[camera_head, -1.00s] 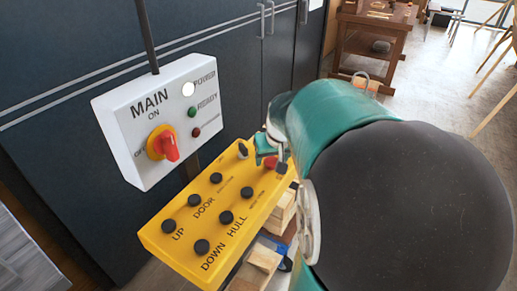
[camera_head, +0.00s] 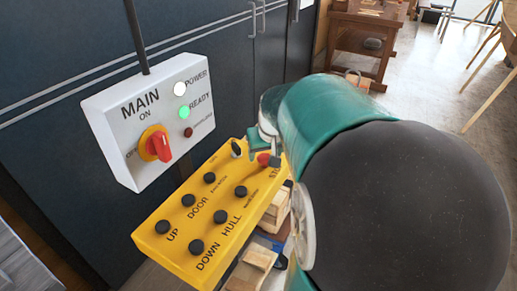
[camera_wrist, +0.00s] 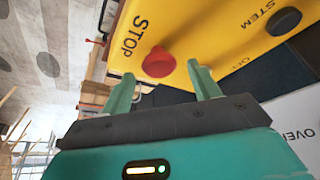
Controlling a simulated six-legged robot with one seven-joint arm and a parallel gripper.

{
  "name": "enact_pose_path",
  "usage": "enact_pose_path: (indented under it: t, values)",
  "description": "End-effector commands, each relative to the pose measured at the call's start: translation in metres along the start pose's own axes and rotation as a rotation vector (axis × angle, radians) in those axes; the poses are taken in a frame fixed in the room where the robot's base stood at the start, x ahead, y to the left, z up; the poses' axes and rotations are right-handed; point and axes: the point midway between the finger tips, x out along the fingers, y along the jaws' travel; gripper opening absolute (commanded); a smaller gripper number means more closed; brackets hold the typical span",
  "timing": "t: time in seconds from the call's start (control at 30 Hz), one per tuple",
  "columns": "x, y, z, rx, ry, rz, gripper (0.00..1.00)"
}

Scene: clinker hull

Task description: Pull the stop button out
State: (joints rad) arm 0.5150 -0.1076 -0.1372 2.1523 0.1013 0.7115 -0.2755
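The red stop button (camera_wrist: 158,62) sits on the yellow control box (camera_wrist: 205,28) next to the word STOP in the wrist view. In the head view the red button (camera_head: 264,159) shows at the far right end of the yellow box (camera_head: 185,235), partly hidden by my gripper. My gripper (camera_wrist: 160,72) is open, its two green fingers apart on either side of the button, with visible gaps to it. In the head view my gripper (camera_head: 262,147) is right at the button. I cannot tell how far the button stands out.
A white MAIN panel (camera_head: 120,170) with a red rotary switch (camera_head: 155,145) is on the dark cabinet (camera_head: 60,100) behind. Its POWER lamp (camera_head: 180,89) is white and its READY lamp (camera_head: 184,112) is bright green. Several black knobs and wood blocks (camera_head: 257,257) are near.

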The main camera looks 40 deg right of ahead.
Motion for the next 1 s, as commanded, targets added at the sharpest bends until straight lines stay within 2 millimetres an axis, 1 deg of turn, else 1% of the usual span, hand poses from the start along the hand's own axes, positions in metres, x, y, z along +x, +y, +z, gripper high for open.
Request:
enact_pose_path:
  t: [0.2, 0.27, 0.37, 0.47, 0.7, 0.8, 0.9, 1.0]
  values:
    - [-0.001, 0.0, 0.0, 0.0, -0.001, 0.0, 0.61]
    - [-0.004, 0.0, 0.0, 0.0, 0.0, 0.0, 0.61]
    - [-0.016, 0.0, -0.001, -0.001, 0.002, 0.0, 0.61]
    - [-0.035, 0.0, -0.001, 0.0, 0.004, 0.0, 0.61]
    - [-0.089, 0.0, -0.001, -0.001, 0.003, 0.0, 0.61]
    - [-0.109, 0.0, -0.001, -0.001, 0.003, 0.0, 0.61]
    - [-0.124, 0.0, -0.001, -0.001, 0.001, 0.0, 0.61]
    - [-0.133, 0.0, -0.001, 0.0, -0.001, 0.0, 0.61]
